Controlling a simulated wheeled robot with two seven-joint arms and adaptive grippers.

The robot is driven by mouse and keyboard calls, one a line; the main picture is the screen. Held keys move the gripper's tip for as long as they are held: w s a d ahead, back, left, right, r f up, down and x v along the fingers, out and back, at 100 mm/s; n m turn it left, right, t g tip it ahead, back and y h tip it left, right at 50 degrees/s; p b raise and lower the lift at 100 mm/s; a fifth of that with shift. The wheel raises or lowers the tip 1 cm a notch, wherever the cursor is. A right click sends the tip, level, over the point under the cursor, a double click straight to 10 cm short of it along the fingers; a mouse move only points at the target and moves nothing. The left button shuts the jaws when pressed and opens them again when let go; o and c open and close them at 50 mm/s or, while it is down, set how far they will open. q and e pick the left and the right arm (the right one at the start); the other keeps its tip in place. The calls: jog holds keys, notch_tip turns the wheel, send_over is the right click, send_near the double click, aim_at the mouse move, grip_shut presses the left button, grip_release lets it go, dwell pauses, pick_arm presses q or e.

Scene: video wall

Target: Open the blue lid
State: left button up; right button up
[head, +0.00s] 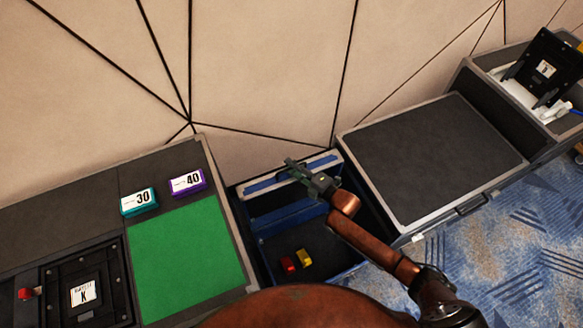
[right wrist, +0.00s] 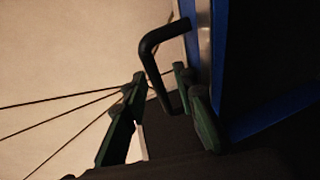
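The blue lid (head: 265,186) stands raised at the back of an open case between the tables; its blue face also shows at the right of the right wrist view (right wrist: 221,60). A black bent handle (right wrist: 152,62) sticks out from the lid's side. My right gripper (head: 303,174) is at the lid's upper edge. In the right wrist view its two fingers (right wrist: 160,78) are apart, with the handle between them; whether they touch it I cannot tell. The arm hides part of the lid in the head view. My left gripper is not in view.
A red block (head: 288,264) and a yellow block (head: 304,257) lie inside the case. A dark closed case (head: 435,155) stands at its right, and a table with a green mat (head: 185,260) at its left. The panelled wall (head: 265,70) is close behind.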

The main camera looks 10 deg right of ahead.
jog(key=shift+c, duration=0.2)
grip_shut()
dwell(0.4)
